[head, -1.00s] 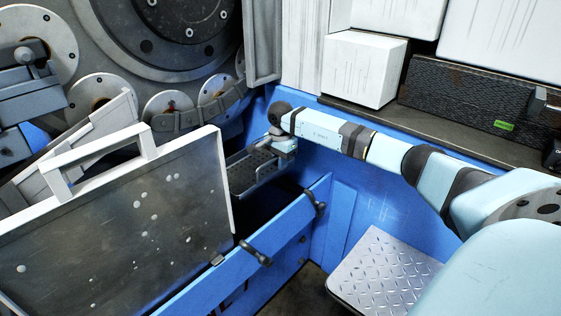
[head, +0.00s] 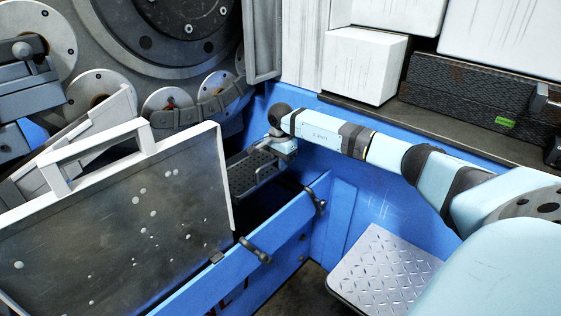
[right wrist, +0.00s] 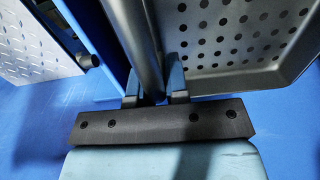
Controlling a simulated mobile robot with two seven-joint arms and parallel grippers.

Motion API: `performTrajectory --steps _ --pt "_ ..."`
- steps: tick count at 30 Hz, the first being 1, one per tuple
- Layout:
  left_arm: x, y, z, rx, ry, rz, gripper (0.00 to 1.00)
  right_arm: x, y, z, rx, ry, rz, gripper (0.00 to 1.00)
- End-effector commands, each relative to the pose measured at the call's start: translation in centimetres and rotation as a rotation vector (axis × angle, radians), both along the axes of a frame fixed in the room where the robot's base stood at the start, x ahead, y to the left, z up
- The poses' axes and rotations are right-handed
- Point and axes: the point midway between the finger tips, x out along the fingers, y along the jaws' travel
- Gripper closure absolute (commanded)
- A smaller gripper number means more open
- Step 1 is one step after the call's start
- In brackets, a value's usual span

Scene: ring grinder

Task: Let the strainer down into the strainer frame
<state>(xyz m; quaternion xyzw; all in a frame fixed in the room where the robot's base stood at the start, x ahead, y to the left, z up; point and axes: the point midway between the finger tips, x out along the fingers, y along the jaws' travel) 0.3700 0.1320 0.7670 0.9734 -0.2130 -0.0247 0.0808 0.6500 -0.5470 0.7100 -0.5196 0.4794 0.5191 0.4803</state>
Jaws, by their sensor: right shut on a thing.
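The strainer is a dark tray with round holes, in the head view (head: 252,173) and large at the upper right of the right wrist view (right wrist: 240,35). My right gripper (head: 281,146) is at its right end, near the blue wall. In the right wrist view the fingers (right wrist: 155,88) are shut on the strainer's dark bar-like handle (right wrist: 143,45). The strainer hangs over a dark gap behind the blue front panel. I cannot make out the strainer frame in that gap, nor whether the strainer touches it. My left gripper is not in view.
A grey metal plate with a white frame and handle (head: 130,220) stands left of the strainer. The blue panel (head: 285,228) with black knobs runs in front. A diamond-plate step (head: 385,268) is at lower right. Grey machine wheels (head: 165,105) stand behind.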

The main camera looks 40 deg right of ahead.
Motion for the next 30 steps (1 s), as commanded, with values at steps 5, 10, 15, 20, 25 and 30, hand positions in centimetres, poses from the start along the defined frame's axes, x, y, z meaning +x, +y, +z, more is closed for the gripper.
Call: performTrajectory --steps 5,10,15,20,25,30 --pt "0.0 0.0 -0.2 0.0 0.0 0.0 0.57 0.1 0.0 -0.4 0.001 -0.003 0.0 1.0" --pt "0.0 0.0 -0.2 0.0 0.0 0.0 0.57 0.1 0.0 -0.4 0.001 -0.003 0.0 1.0" --pt "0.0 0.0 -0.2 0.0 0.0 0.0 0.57 0.1 0.0 -0.4 0.001 -0.003 0.0 1.0" --pt "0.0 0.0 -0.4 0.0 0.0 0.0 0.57 0.1 0.0 -0.8 0.001 -0.003 0.0 1.0" --pt "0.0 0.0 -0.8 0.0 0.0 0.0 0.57 0.1 0.0 -1.3 0.001 -0.003 0.0 1.0" --pt "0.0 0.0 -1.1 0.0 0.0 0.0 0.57 0.1 0.0 -1.9 0.001 -0.003 0.0 1.0"
